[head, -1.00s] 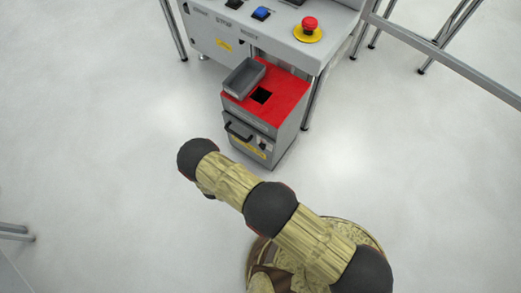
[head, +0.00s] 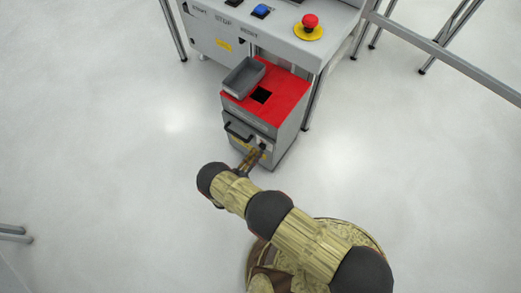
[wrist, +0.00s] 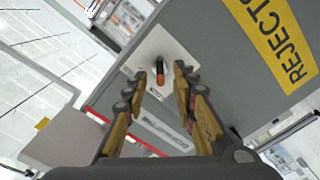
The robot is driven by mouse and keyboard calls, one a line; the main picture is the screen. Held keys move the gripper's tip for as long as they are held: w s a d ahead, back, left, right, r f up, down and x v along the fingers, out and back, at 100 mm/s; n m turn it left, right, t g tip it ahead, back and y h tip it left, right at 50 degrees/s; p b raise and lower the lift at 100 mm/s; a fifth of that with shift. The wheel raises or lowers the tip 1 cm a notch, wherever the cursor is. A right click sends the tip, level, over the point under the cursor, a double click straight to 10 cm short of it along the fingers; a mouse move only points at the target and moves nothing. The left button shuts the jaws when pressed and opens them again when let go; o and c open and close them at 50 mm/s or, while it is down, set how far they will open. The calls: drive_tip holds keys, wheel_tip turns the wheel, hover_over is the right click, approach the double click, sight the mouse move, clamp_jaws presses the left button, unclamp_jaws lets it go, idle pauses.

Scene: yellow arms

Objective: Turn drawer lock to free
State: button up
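The drawer lock (wrist: 159,70) is a small dark knob with an orange mark, on a white plate (wrist: 171,48) on the grey drawer front. Small print on the plate is too small to read. My gripper (wrist: 159,76) is open, with one finger on each side of the knob in the wrist view. I cannot tell whether the fingers touch it. In the head view my gripper (head: 259,152) is at the right part of the front of the grey cabinet (head: 290,128), and it partly hides the lock plate there.
A black drawer handle (head: 238,132) sticks out left of the lock. A grey bin (head: 244,77) stands on the cabinet's red top (head: 285,87). A workbench with a red stop button (head: 310,21) is behind. The surrounding floor is clear.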

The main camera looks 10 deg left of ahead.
sight(263, 146)
drive_tip(key=shift+b+x, duration=0.35)
drive_tip(key=shift+x, duration=1.5)
drive_tip(key=shift+c, duration=0.4)
clamp_jaws()
